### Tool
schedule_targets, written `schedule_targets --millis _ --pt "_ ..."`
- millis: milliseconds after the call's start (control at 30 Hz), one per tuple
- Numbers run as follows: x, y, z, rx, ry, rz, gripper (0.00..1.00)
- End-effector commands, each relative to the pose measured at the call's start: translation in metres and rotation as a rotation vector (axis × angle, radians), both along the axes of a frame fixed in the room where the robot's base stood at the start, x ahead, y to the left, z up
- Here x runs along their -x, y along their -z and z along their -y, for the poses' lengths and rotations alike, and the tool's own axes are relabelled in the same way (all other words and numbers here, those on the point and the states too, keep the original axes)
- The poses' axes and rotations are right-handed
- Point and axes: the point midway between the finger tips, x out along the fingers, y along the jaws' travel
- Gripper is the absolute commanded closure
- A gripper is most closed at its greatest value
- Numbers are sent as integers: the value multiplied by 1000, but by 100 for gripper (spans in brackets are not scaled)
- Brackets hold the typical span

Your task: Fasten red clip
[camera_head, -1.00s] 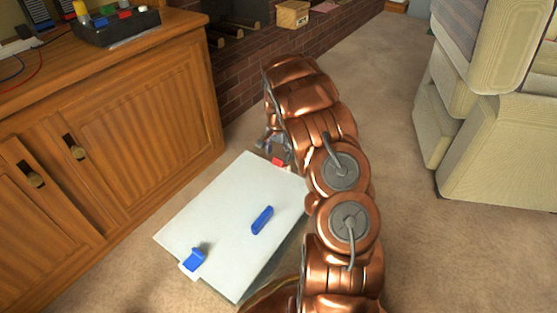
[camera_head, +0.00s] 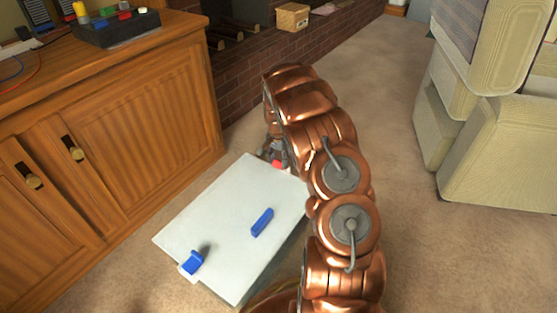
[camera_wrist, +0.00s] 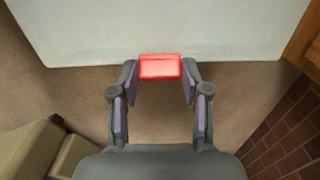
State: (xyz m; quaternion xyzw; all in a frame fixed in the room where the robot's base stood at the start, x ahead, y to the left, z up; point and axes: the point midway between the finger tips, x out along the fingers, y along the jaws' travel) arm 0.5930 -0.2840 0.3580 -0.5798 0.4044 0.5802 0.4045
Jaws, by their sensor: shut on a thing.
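The red clip (camera_wrist: 160,67) sits between my gripper's fingertips (camera_wrist: 160,82) at the edge of the white board in the wrist view. My gripper is shut on it. In the head view the red clip (camera_head: 277,164) shows as a small patch at the far edge of the white board (camera_head: 205,225), and my gripper (camera_head: 273,153) is partly hidden behind my copper arm. The wrist view shows the board (camera_wrist: 90,30) just beyond the clip; I cannot tell whether the clip grips its edge.
A blue clip (camera_head: 192,262) is on the board's near left edge. Another blue piece (camera_head: 262,222) lies on the board. A wooden cabinet (camera_head: 150,120) stands left, a brick hearth (camera_head: 250,75) behind, and a cream sofa (camera_head: 500,140) right. Carpet (camera_head: 390,130) is clear between.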

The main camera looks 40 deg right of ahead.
Motion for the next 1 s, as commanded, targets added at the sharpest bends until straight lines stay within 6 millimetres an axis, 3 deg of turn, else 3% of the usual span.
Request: schedule_targets --millis 467,1000 --pt "2 2 -4 49 -1 17 88" --pt "7 20 -19 336 -4 122 88"
